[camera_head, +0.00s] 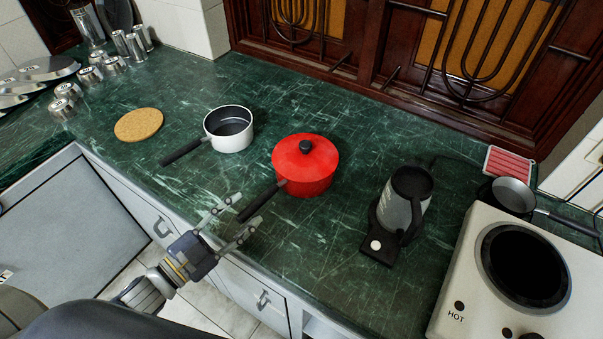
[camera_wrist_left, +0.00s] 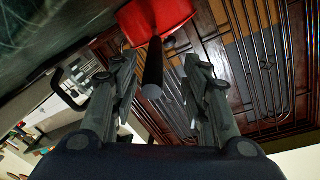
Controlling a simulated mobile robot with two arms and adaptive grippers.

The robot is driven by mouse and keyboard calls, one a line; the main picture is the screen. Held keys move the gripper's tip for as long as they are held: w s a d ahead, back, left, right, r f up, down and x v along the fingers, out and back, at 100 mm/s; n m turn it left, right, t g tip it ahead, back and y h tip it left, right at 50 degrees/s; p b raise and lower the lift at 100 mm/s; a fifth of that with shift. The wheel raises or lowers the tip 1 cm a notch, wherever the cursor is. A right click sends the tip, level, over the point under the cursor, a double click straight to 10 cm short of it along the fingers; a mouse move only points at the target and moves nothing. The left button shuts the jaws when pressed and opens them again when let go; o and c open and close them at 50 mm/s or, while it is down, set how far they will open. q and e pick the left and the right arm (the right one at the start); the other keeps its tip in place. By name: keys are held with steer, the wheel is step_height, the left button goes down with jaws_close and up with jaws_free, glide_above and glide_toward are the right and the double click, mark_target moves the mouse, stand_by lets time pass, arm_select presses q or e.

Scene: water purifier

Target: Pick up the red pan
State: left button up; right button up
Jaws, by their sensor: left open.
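The red pan (camera_head: 306,175) with its red lid and black knob stands on the green counter. Its black handle (camera_head: 258,201) points down-left toward the counter's front edge. My left gripper (camera_head: 239,213) is open at the handle's free end, with a finger on either side of it. In the left wrist view, the handle (camera_wrist_left: 153,70) shows between the two open fingers of the gripper (camera_wrist_left: 158,65), and part of the red pan body (camera_wrist_left: 172,15) shows at the top. No contact between fingers and handle is clear. My right gripper is not in view.
A white saucepan (camera_head: 231,135) stands left of the red pan, its dark handle pointing left. A cork mat (camera_head: 138,124) lies farther left. A kettle (camera_head: 403,203) on its base stands to the right, and a hotplate (camera_head: 470,275) beyond it. The counter between pan and kettle is clear.

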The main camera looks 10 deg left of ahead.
mark_target(267, 196)
arm_select(q)
steer(key=x, duration=0.2)
steer(key=p+x, duration=0.1)
steer(key=x, duration=0.1)
steer(key=shift+s+d, duration=0.1)
steer(key=shift+d, duration=0.25)
steer(key=shift+w+d+f, duration=0.2)
steer(key=shift+w, duration=0.2)
jaws_close()
steer(key=shift+r, duration=0.15)
